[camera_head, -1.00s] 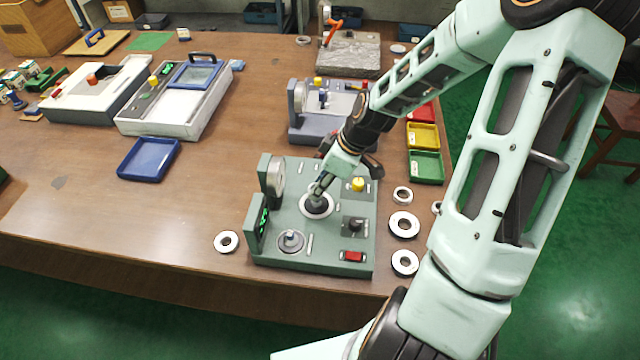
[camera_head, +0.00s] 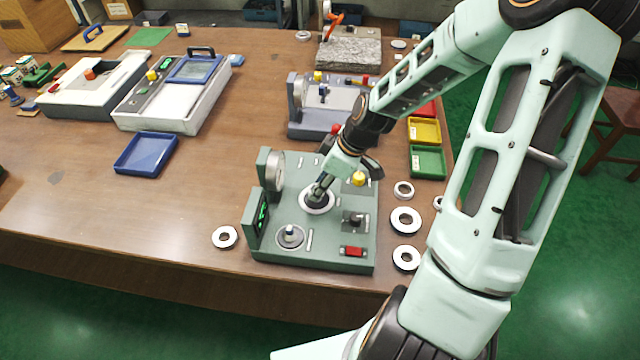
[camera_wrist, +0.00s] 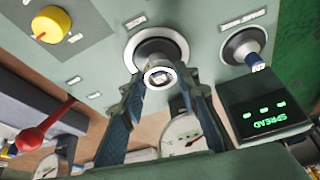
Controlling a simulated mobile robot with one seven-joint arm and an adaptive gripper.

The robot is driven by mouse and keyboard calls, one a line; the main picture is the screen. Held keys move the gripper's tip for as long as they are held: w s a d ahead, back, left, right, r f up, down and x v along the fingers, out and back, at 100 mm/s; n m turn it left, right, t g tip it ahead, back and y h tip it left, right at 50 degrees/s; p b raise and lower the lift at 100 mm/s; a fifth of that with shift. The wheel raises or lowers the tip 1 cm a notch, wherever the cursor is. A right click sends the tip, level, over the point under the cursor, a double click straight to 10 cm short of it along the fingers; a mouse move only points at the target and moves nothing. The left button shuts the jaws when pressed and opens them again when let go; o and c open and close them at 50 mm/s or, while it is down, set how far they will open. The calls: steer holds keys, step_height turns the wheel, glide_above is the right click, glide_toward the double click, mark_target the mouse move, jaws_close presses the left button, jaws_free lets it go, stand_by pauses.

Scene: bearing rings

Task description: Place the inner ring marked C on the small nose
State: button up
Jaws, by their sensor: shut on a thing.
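My gripper (camera_wrist: 162,82) points down over the green fixture (camera_head: 272,259). Its fingers are closed around a small pale ring-like piece (camera_wrist: 160,77); I cannot read a mark on it. In the wrist view this piece lies in line with a black nose (camera_wrist: 153,55) inside a white round plate (camera_wrist: 157,33); I cannot tell whether they touch. A second, grey nose (camera_head: 291,233) on its own round plate stands nearer the front of the fixture, and shows at right in the wrist view (camera_wrist: 243,46). The fingers partly hide the black nose in the head view.
Loose rings lie right of the fixture (camera_head: 405,210) and left of it (camera_head: 225,229). The fixture carries a display reading SPREAD (camera_wrist: 262,120), a yellow knob (camera_head: 358,179) and a red switch (camera_head: 353,251). A grey-blue device (camera_head: 310,130) stands behind.

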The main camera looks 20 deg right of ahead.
steer(key=shift+f+b, duration=0.75)
steer(key=shift+f, duration=0.35)
steer(key=o, duration=1.2)
steer(key=shift+o, duration=0.2)
steer(key=shift+r, duration=0.1)
steer(key=v, duration=1.2)
steer(key=shift+w, duration=0.1)
